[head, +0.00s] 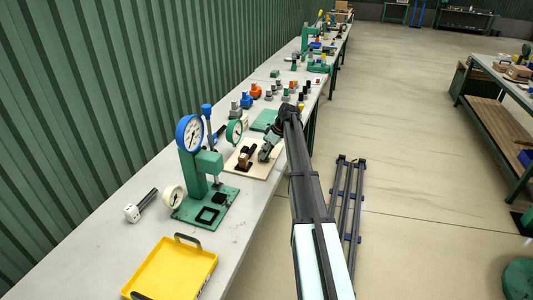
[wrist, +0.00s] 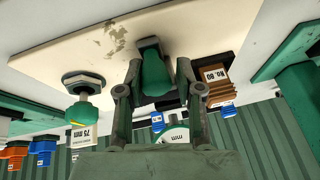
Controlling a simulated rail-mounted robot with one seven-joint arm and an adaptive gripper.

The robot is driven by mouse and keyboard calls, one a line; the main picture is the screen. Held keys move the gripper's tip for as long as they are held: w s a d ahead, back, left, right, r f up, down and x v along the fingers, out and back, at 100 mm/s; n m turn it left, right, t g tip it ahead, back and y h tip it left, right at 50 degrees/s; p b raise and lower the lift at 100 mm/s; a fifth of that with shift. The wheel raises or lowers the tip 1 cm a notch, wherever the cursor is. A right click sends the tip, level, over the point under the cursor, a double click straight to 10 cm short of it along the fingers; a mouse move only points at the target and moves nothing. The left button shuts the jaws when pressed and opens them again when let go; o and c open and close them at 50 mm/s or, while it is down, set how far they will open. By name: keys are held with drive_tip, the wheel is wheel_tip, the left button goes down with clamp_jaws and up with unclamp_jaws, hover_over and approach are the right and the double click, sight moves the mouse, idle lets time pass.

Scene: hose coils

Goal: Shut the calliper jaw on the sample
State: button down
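In the wrist view a rounded green part with a dark base (wrist: 154,74) stands on a cream board (wrist: 90,52); it looks like the calliper's jaw or its grip, but I cannot tell which. My gripper (wrist: 160,76) has its two fingers apart, one on each side of this part, with visible gaps. A brown layered block marked "No. 80" (wrist: 217,82), possibly the sample, is just right of the right finger. In the head view my gripper (head: 268,151) is low over the board (head: 263,172), beside the brown block (head: 244,157). My wrist hides part of the board there.
A green stand with a blue dial gauge (head: 190,134) is at the near left of the bench, with a yellow tray (head: 172,270) in front. A smaller green dial (head: 234,131) is close to the board. A "75 mm" tagged green piece (wrist: 82,112) is left of my fingers.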

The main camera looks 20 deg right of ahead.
sight(260, 151)
drive_tip(key=shift+w+a+b, duration=0.3)
drive_tip(key=shift+w+a, duration=0.2)
drive_tip(key=shift+w, duration=0.15)
drive_tip(key=shift+w+a+b, duration=0.25)
drive_tip(key=shift+w+a, duration=0.2)
drive_tip(key=shift+w, duration=0.2)
drive_tip(key=shift+r, duration=0.1)
drive_tip(key=c, duration=0.9)
unclamp_jaws()
drive_tip(key=shift+d, duration=0.15)
drive_tip(key=shift+s, duration=0.1)
drive_tip(key=v, duration=1.1)
drive_tip(key=shift+s+d+r, duration=0.1)
drive_tip(key=shift+s+r, duration=0.1)
drive_tip(key=shift+r, duration=0.2)
